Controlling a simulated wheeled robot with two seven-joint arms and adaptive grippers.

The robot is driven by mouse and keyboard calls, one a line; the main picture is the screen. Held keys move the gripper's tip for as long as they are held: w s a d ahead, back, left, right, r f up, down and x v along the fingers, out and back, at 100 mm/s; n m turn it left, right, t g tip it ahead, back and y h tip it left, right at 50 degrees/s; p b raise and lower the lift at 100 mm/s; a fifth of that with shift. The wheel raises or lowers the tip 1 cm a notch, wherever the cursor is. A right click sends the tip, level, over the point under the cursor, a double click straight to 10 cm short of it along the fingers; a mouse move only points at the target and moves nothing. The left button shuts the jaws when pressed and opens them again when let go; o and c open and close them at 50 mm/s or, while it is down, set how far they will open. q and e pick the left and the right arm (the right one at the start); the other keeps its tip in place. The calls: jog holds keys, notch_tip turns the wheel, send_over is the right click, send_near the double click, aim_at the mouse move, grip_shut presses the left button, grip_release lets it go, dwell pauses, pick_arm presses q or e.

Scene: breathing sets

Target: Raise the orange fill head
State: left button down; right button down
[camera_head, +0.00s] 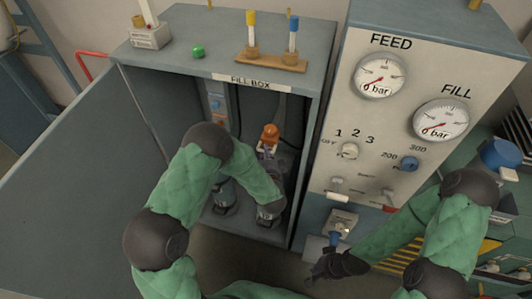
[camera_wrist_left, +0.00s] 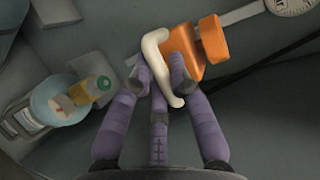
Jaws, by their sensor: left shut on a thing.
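The orange fill head (camera_head: 270,133) stands inside the open fill box, and it fills the upper middle of the left wrist view (camera_wrist_left: 193,50). A curved cream lever (camera_wrist_left: 154,43) lies against its left side. My left gripper (camera_wrist_left: 160,72) is shut on this lever, with its purple fingers on both sides. In the head view my left gripper (camera_head: 267,150) is just below the orange head, partly hidden by my forearm. My right gripper (camera_head: 335,262) is at the lower front of the gauge panel, close to a blue part (camera_head: 334,239). Its fingers are too small to judge.
The fill box (camera_head: 285,80) has its door (camera_head: 75,160) swung open to the left. A wooden rack (camera_head: 270,61) with two capped vials and a green button (camera_head: 198,52) are on top. The gauge panel (camera_head: 360,115) stands close on the right. A bottle (camera_wrist_left: 45,108) shows in the left wrist view.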

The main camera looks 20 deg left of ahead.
pick_arm(q)
jog(key=shift+w+r, duration=0.2)
jog(key=shift+r, duration=0.25)
jog(key=c, duration=1.1)
grip_release()
jog(key=shift+s+f, duration=0.1)
jog(key=shift+s, duration=0.05)
jog(key=shift+s, duration=0.15)
jog(key=v, duration=1.1)
jog(key=shift+s+d, duration=0.2)
jog(key=shift+s, duration=0.1)
